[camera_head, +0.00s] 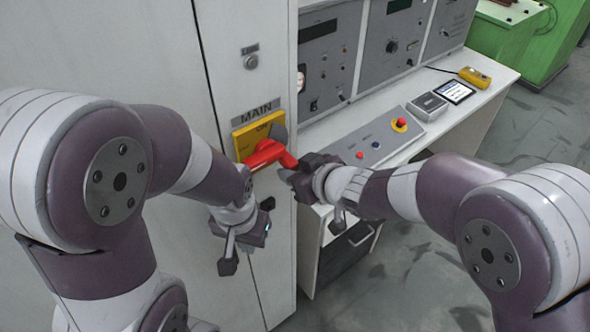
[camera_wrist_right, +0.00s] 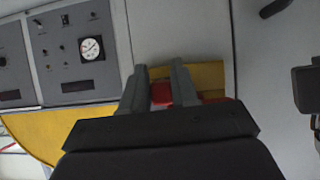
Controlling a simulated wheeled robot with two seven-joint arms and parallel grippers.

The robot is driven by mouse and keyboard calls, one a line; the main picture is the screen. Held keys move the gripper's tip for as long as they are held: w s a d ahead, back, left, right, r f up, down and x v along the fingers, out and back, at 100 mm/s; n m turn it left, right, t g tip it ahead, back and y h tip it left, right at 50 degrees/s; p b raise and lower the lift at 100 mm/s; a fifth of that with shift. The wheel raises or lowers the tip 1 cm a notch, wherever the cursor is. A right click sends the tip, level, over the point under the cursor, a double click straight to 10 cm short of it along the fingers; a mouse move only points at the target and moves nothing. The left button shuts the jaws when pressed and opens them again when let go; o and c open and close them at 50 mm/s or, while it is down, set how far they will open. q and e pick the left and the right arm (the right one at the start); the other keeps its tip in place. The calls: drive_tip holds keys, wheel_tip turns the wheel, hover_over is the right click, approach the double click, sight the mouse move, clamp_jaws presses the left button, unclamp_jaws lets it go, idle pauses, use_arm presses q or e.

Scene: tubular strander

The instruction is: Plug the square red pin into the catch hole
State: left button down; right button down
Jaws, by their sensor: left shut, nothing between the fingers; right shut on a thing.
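A red lever-like handle (camera_head: 265,153) sits across a yellow plate (camera_head: 247,137) on the grey cabinet, under a "MAIN" label. My right gripper (camera_head: 290,174) is at the handle's right end and is shut on it. In the right wrist view a red part (camera_wrist_right: 162,93) shows between the two fingers, with yellow behind it. No separate square red pin can be made out, and I cannot make out a catch hole. My left gripper (camera_head: 264,216) is shut and empty, below the handle and close to the cabinet front.
A white desk (camera_head: 478,101) with a control panel (camera_head: 380,141) and a red mushroom button (camera_head: 400,125) stands right of the cabinet. A tablet (camera_head: 454,92) and a yellow device (camera_head: 475,77) lie on it. Grey floor (camera_head: 420,270) is open in front. Green machinery (camera_head: 510,40) stands behind.

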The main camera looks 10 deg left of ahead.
drive_tip(key=shift+w+a, duration=0.25)
drive_tip(key=shift+a, duration=0.1)
drive_tip(key=c, duration=0.8)
unclamp_jaws()
drive_tip(key=shift+d+r, duration=0.1)
drive_tip(key=p+v, duration=0.1)
drive_tip(key=v, duration=1.1)
drive_tip(key=shift+s+d, duration=0.2)
drive_tip(key=shift+d, duration=0.05)
